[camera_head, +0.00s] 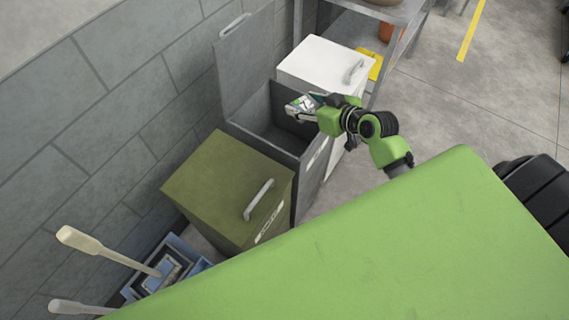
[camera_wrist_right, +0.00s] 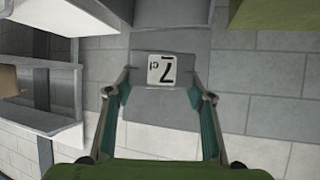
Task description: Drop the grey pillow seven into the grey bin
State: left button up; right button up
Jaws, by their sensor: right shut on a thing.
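The grey bin (camera_head: 312,172) stands by the wall with its grey lid (camera_head: 244,62) raised and its inside open. My right gripper (camera_head: 303,111) is over the bin's opening, near its far right side. In the right wrist view, my right gripper (camera_wrist_right: 160,88) is shut on the grey pillow (camera_wrist_right: 160,103), which sits between its two fingers. A white label with a black seven shows on the pillow. In the head view the pillow is small and hard to make out at the fingertips. My left gripper is not in view.
A closed olive bin (camera_head: 215,180) stands next to the grey bin on the near side. A closed white bin (camera_head: 318,62) stands on the far side. Beyond it is a metal shelf (camera_head: 398,12). A blue crate (camera_head: 190,258) with pale handles is at lower left. Floor at right is clear.

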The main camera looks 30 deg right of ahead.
jog(key=w+d+f+m+h, duration=0.1)
jog(key=w+f+m+h, duration=0.15)
jog(key=w, duration=0.35)
jog(key=w+f+m+h, duration=0.1)
jog(key=w+m+h, duration=0.15)
jog(key=w, duration=0.35)
notch_tip(320, 180, down, 6)
jog(key=b, duration=0.7)
jog(key=shift+f, duration=0.15)
jog(key=shift+s+d, duration=0.1)
jog(key=o, duration=1.2)
jog(key=shift+s, duration=0.1)
